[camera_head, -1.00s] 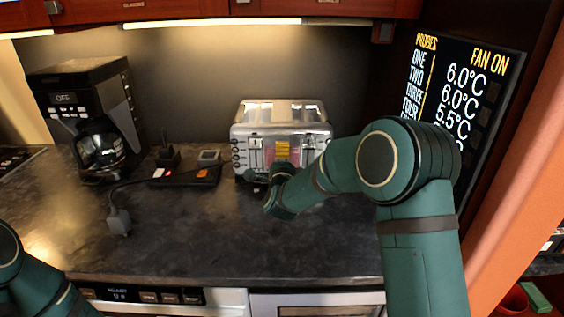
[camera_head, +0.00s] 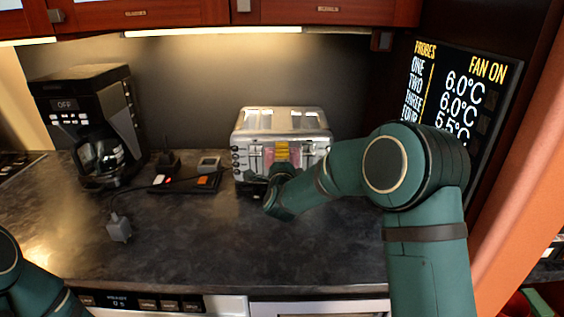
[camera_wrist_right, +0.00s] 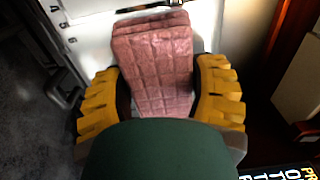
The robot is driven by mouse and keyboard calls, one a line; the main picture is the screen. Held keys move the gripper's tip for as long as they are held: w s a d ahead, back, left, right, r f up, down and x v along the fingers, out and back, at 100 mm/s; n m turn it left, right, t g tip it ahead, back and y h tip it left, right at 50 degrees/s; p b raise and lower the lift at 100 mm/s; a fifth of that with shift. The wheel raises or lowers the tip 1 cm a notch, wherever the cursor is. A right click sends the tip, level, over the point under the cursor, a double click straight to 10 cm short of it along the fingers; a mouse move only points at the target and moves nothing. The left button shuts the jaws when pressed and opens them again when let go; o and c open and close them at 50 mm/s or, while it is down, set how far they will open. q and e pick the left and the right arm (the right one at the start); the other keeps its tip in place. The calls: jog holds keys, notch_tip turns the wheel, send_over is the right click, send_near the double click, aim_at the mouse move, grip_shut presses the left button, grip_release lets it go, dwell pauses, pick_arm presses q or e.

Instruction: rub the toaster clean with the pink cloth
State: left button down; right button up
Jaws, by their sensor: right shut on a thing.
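The silver toaster (camera_head: 285,122) stands on the counter against the back wall. My right gripper (camera_head: 281,155) is at its front face, mostly hidden behind my own right arm. In the right wrist view, my right gripper (camera_wrist_right: 160,95) has its yellow fingers shut on the folded pink cloth (camera_wrist_right: 155,62). The cloth lies against or very close to the toaster's pale metal face (camera_wrist_right: 100,40); I cannot tell how firmly it touches. In the head view only a little of the pink cloth (camera_head: 268,157) shows. My left arm enters at the lower left; its gripper is out of view.
A black coffee maker (camera_head: 90,125) stands at the left. Between it and the toaster lies a dark power strip (camera_head: 185,182) with a plug and cable. A display panel (camera_head: 460,95) is on the right wall. The front middle of the counter (camera_head: 210,245) is clear.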

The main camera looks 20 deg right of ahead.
jog(key=shift+r, duration=0.75)
jog(key=shift+f, duration=0.1)
jog(key=shift+f, duration=0.75)
jog(key=shift+f, duration=0.15)
jog(key=shift+f, duration=0.75)
jog(key=shift+f, duration=0.1)
jog(key=shift+f, duration=0.7)
jog(key=shift+r, duration=0.1)
jog(key=shift+r, duration=0.35)
